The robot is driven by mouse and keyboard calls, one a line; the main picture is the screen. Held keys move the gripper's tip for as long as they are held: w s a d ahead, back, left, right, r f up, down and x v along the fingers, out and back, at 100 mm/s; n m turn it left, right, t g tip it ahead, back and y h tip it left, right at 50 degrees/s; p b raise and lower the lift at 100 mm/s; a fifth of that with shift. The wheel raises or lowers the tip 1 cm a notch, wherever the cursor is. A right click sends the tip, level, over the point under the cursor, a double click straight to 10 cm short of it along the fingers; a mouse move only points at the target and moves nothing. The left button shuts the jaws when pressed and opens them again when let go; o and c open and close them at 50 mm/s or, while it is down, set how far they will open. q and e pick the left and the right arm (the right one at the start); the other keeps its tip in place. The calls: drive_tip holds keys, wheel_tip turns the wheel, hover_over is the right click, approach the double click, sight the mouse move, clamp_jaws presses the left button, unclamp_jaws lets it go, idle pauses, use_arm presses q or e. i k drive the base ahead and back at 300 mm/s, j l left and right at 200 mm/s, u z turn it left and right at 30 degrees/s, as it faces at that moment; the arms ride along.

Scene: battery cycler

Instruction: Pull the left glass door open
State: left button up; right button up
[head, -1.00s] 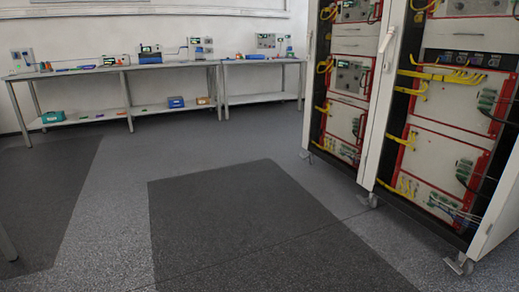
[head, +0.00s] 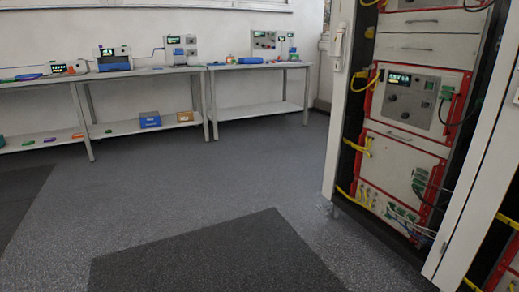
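The left cabinet (head: 400,150) stands at the right of the head view, with a white frame and red-edged equipment panels inside. A light handle (head: 338,45) is on the white upright at its left edge. I cannot clearly make out the glass pane or tell whether the left door is shut. Part of a second cabinet (head: 492,130) is cut off at the right edge, with a white upright in front. Neither of my grippers is in view.
Two grey workbenches (head: 262,64) with instruments line the back wall. A blue bin (head: 149,120) sits on a lower shelf. A dark floor mat (head: 215,258) lies in front. The grey floor (head: 235,170) between the benches and cabinet is clear.

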sight(508, 53)
drive_tip(key=i, duration=1.25)
drive_tip(key=i+j+z, duration=0.1)
drive_tip(key=i, duration=1.2)
